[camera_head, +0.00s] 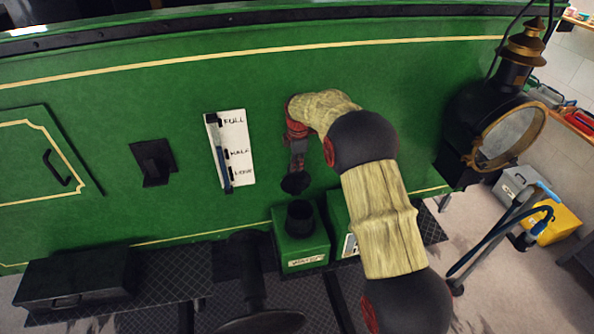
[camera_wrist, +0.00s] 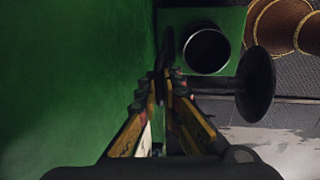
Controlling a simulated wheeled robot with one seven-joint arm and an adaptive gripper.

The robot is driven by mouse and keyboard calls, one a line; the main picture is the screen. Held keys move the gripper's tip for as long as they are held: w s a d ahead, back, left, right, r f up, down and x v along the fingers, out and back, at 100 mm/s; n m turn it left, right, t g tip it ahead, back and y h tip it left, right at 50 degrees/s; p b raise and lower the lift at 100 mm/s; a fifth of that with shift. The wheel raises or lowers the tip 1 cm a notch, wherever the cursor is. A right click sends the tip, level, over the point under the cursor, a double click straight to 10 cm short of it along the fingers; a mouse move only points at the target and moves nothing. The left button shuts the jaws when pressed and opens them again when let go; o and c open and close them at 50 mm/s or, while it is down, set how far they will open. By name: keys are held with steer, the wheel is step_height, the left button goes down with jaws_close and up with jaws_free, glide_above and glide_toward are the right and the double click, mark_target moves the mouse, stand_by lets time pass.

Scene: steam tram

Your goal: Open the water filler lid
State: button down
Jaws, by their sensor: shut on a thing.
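The water filler is a short black pipe (camera_head: 300,219) on top of a green box (camera_head: 301,252) with a small label, beside the green tram wall. Its round mouth (camera_wrist: 207,50) is uncovered in the wrist view. The lid is a dark disc (camera_head: 295,184), held above and apart from the pipe mouth in the head view. My gripper (camera_head: 297,163) points down over the filler and is shut on the lid's stem side (camera_wrist: 163,85); the exact contact is dark.
The green tram wall (camera_head: 90,110) is close behind my gripper. A level gauge (camera_head: 232,148) marked full, half and low is at its left. A large lamp (camera_head: 500,110) stands at the right. A black box (camera_head: 75,278) sits on the running board at lower left.

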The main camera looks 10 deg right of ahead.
steer(key=shift+w, duration=1)
steer(key=shift+d+r, duration=0.1)
steer(key=shift+r, duration=0.05)
steer(key=c, duration=2)
jaws_free()
steer(key=shift+c, duration=0.2)
steer(key=shift+o, duration=0.2)
step_height(320, 180, up, 12)
steer(key=s, duration=0.2)
